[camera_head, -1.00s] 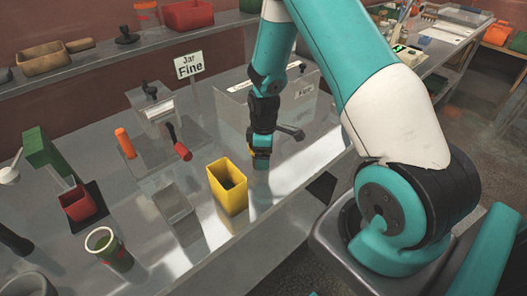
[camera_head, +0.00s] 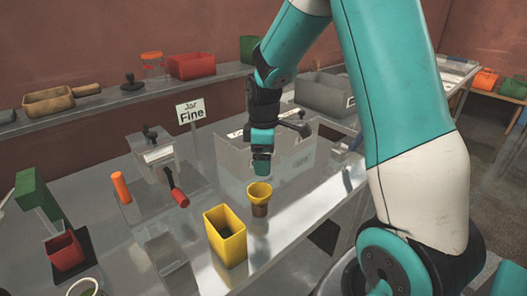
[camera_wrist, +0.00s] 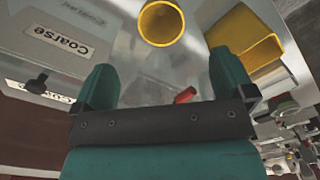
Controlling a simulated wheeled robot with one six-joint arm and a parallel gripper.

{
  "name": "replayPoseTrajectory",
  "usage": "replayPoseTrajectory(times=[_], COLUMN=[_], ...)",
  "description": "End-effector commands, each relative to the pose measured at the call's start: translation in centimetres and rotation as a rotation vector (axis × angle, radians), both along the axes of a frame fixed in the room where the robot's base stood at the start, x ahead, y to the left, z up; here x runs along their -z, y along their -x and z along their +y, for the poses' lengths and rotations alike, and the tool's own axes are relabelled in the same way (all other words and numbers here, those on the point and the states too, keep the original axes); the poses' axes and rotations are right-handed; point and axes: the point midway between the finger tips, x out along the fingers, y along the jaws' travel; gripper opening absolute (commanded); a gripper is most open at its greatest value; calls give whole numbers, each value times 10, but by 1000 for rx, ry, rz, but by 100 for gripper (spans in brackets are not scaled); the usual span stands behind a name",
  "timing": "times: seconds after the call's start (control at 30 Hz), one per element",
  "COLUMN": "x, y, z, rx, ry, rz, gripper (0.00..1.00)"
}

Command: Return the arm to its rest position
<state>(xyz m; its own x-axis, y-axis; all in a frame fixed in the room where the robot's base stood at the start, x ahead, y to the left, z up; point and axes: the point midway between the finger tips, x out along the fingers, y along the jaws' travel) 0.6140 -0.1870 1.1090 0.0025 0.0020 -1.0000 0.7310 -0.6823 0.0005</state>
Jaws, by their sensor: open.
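My gripper (camera_head: 262,168) hangs over the metal bench in the head view, above and behind a small yellow-rimmed cup or funnel (camera_head: 259,190) with a brownish lower part. The cup stands upright, apart from the gripper. In the wrist view the two teal fingers of my gripper (camera_wrist: 163,72) are spread wide with nothing between them. The round yellow rim (camera_wrist: 161,22) shows beyond the fingertips. My arm is reached out over the bench from the right.
A yellow square bin (camera_head: 226,236) stands in front of the cup. A "Jar Fine" sign (camera_head: 190,112), an orange cylinder (camera_head: 121,187) and a red-handled tool (camera_head: 177,192) are to the left. A shelf (camera_head: 60,112) runs along the wall.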

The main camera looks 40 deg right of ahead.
Motion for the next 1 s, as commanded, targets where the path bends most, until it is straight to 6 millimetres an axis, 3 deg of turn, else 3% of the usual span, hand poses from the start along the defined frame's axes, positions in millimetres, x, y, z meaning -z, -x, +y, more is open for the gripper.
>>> replayPoseTrajectory(times=[0.2, 0.43, 0.53, 0.67, 0.8, 0.9, 1.0], x=[-23, -26, -32, -55, -84, -97, -104], y=[0, 0, 4, 25, 80, 129, 172], z=[0, 0, 13, 66, 144, 187, 213], rx=[0, 0, 4, 33, 88, 126, 158], ry=[0, -1, -11, -69, -180, -256, -313], rz=[0, 1, -9, -41, -55, -36, -5], gripper=[100, 100, 100, 100, 100, 100, 100])
